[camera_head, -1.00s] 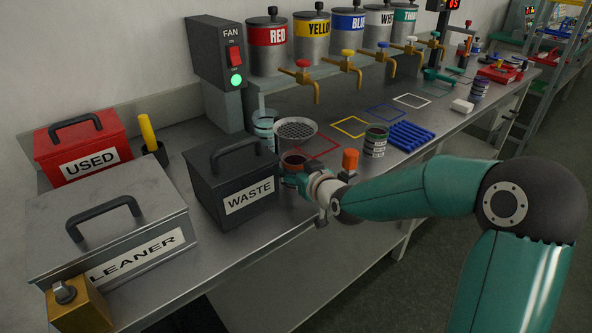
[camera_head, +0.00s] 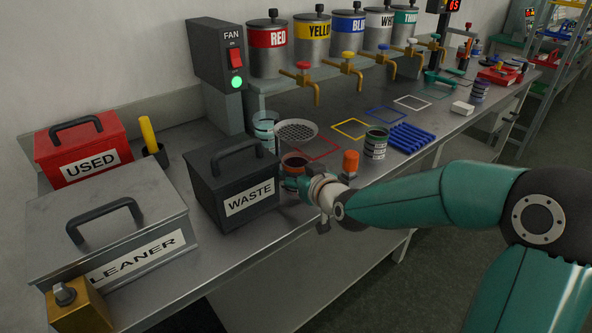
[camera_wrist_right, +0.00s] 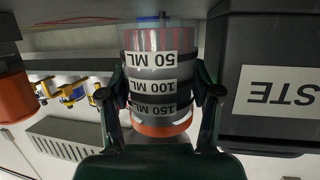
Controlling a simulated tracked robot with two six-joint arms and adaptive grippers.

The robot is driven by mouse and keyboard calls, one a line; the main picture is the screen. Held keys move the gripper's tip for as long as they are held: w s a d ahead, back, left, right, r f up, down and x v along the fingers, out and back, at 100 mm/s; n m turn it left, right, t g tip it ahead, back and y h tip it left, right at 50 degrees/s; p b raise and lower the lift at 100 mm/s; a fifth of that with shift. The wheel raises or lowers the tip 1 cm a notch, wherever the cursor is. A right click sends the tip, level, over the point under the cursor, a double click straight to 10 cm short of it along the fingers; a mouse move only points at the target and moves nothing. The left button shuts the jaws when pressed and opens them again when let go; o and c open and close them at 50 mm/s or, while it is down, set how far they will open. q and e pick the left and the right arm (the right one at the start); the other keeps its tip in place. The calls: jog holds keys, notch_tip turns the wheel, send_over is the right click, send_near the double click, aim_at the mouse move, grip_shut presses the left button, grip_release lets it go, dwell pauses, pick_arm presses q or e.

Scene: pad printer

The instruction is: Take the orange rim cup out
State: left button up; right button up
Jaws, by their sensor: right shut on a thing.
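The orange rim cup (camera_head: 295,160) stands just right of the black WASTE box, with its orange rim up and dark red inside. In the right wrist view, which is upside down, the clear cup (camera_wrist_right: 160,70) shows 50, 100 and 150 ML labels and a reddish lower part. My right gripper (camera_head: 293,183) is shut on the cup, with one finger on each side of it in the wrist view. In the head view, the gripper hides the cup's lower part. I cannot tell whether its base touches the bench. My left gripper is not in view.
The WASTE box (camera_head: 232,182) is close on the cup's left. A strainer (camera_head: 297,130) and a clear container (camera_head: 265,127) are behind it. An orange-topped item (camera_head: 350,162) and a dark labelled can (camera_head: 375,144) stand to its right. Brass taps (camera_head: 304,78) overhang the bench behind.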

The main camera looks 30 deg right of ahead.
jog(key=shift+s+a+f, duration=0.1)
jog(key=shift+s+a, duration=0.4)
jog(key=shift+s, duration=0.2)
jog(key=shift+s+a+f, duration=0.1)
jog(key=shift+s+a, duration=0.35)
jog(key=shift+s, duration=0.25)
jog(key=shift+s+a+f, duration=0.15)
jog(key=shift+s+a, duration=0.35)
jog(key=shift+s, duration=0.2)
jog(key=shift+s+a+r, duration=0.25)
jog(key=shift+s+a, duration=0.1)
jog(key=shift+s, duration=0.1)
jog(key=shift+s+a+r, duration=0.2)
jog(key=shift+s+a, duration=0.1)
jog(key=shift+s, duration=0.15)
jog(key=shift+s+f, duration=0.15)
jog(key=shift+s, duration=0.25)
jog(key=shift+s+a, duration=0.2)
jog(key=shift+s, duration=0.1)
notch_tip(320, 180, up, 5)
jog(key=p, duration=0.4)
